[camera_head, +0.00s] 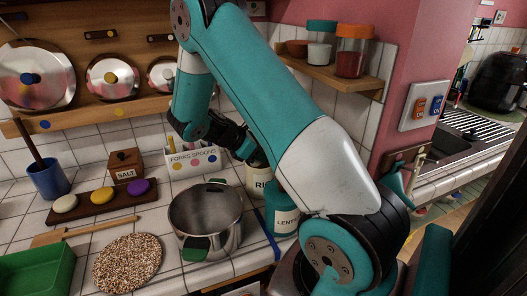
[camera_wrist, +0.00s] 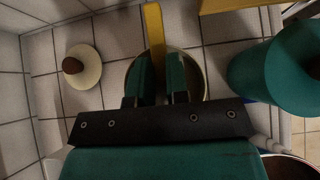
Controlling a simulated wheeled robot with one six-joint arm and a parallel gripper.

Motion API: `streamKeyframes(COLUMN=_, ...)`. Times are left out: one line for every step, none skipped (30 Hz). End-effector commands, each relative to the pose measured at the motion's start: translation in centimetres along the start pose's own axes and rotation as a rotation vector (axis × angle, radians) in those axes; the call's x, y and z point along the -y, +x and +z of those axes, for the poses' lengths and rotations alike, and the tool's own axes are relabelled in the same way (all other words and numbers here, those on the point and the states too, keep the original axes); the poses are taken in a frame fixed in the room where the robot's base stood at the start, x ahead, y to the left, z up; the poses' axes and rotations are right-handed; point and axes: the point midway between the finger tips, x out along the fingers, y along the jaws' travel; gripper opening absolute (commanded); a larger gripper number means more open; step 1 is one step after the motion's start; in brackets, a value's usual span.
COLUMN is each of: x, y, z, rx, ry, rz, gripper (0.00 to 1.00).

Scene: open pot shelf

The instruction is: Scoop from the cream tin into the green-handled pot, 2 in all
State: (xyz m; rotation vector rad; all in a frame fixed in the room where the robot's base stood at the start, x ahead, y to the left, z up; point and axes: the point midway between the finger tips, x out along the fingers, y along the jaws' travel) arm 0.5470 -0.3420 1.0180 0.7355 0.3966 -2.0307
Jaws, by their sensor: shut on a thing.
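The cream tin (camera_head: 257,180), labelled "RI…" where I can read it, stands behind the green-handled pot, partly hidden by my arm. In the wrist view its round open mouth (camera_wrist: 198,72) is below my gripper (camera_wrist: 160,62). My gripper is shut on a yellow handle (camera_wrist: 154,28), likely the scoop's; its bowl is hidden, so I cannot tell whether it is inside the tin. In the head view my gripper (camera_head: 243,148) is just above the tin. The green-handled pot (camera_head: 206,215) is open on the counter, with no visible contents.
A teal tin labelled "LENT…" (camera_head: 284,218) stands close beside the cream tin; it also shows in the wrist view (camera_wrist: 268,85). A cream lid (camera_wrist: 92,78) with a brown knob lies near the tin. A forks-and-spoons box (camera_head: 194,160) and a salt box (camera_head: 126,165) stand behind.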

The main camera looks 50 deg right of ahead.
Motion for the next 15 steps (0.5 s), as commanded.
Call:
streamKeyframes(x=0.3, y=-0.1, z=-0.3, rx=-0.011, ry=-0.022, rz=-0.01, gripper=0.0)
streamKeyframes(x=0.3, y=-0.3, z=-0.1, rx=-0.011, ry=-0.022, rz=-0.01, gripper=0.0)
streamKeyframes(x=0.3, y=-0.5, z=0.2, rx=-0.011, ry=-0.022, rz=-0.01, gripper=0.0)
streamKeyframes(x=0.3, y=-0.6, z=0.4, rx=-0.011, ry=-0.021, rz=-0.009, gripper=0.0)
streamKeyframes(x=0.3, y=-0.8, z=0.6, rx=-0.011, ry=-0.02, rz=-0.009, gripper=0.0)
streamKeyframes(x=0.2, y=-1.0, z=0.9, rx=-0.011, ry=-0.019, rz=-0.008, gripper=0.0)
streamKeyframes(x=0.2, y=-1.2, z=1.1, rx=-0.011, ry=-0.018, rz=-0.007, gripper=0.0)
streamKeyframes(x=0.2, y=-1.3, z=1.3, rx=-0.011, ry=-0.017, rz=-0.007, gripper=0.0)
streamKeyframes(x=0.1, y=-1.5, z=1.6, rx=-0.011, ry=-0.015, rz=-0.006, gripper=0.0)
streamKeyframes(x=0.1, y=-1.7, z=1.8, rx=-0.011, ry=-0.015, rz=-0.006, gripper=0.0)
streamKeyframes(x=0.1, y=-1.8, z=2.0, rx=-0.011, ry=-0.014, rz=-0.005, gripper=0.0)
streamKeyframes(x=0.1, y=-2.0, z=2.2, rx=-0.011, ry=-0.013, rz=-0.005, gripper=0.0)
streamKeyframes(x=0.1, y=-2.2, z=2.4, rx=-0.011, ry=-0.013, rz=-0.004, gripper=0.0)
streamKeyframes(x=0.1, y=-2.4, z=2.6, rx=-0.011, ry=-0.012, rz=-0.004, gripper=0.0)
streamKeyframes(x=0.1, y=-2.6, z=2.8, rx=-0.011, ry=-0.012, rz=-0.004, gripper=0.0)
